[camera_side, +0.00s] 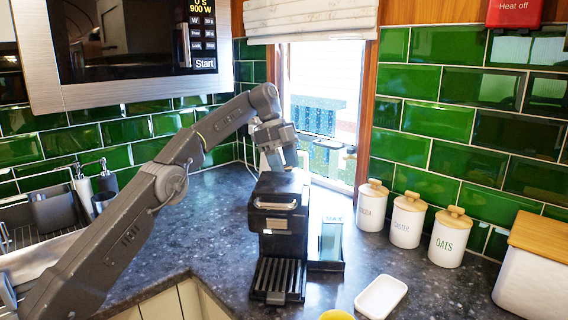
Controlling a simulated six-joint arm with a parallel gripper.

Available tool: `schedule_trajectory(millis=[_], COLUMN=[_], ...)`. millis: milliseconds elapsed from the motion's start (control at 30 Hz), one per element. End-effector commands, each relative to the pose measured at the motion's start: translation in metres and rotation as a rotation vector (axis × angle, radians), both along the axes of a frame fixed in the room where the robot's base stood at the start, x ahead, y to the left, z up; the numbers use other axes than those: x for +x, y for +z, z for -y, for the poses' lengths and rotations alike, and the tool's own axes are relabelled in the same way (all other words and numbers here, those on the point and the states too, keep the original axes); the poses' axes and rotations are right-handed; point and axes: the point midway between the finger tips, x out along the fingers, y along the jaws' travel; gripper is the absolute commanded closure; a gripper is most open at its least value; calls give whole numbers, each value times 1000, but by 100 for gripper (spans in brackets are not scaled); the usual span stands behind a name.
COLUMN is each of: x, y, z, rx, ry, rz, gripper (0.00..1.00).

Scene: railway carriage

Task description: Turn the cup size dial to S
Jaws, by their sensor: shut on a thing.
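The black coffee machine (278,222) stands on the dark counter, with a slatted drip tray at its front. My gripper (277,166) points down at the top of the machine, towards its back. Its fingers are shut on the cup size dial there. The dial is hidden by the fingers and too small to make out, so its letters and setting cannot be read.
A clear container (331,240) stands against the machine's right side. A white dish (381,297) and a yellow item (337,315) lie in front. Lidded canisters (407,222) line the right wall. A dish rack (45,222) is at left, a microwave (125,50) above.

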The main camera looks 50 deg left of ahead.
Motion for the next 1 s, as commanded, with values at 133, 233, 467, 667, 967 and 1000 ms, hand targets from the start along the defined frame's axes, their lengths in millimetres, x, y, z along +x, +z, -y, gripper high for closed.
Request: schedule_trajectory(millis=[133,233,467,667,967,1000], x=[0,-1,-3,-3,-3,-3], y=[3,3,2,1,1,0], z=[2,3,4,4,4,3], rx=[-3,-2,-2,-3,-2,-1], ry=[-36,-50,-66,-66,-65,-64], rz=[11,12,6,2,1,2], gripper=[77,77,77,77,43,43])
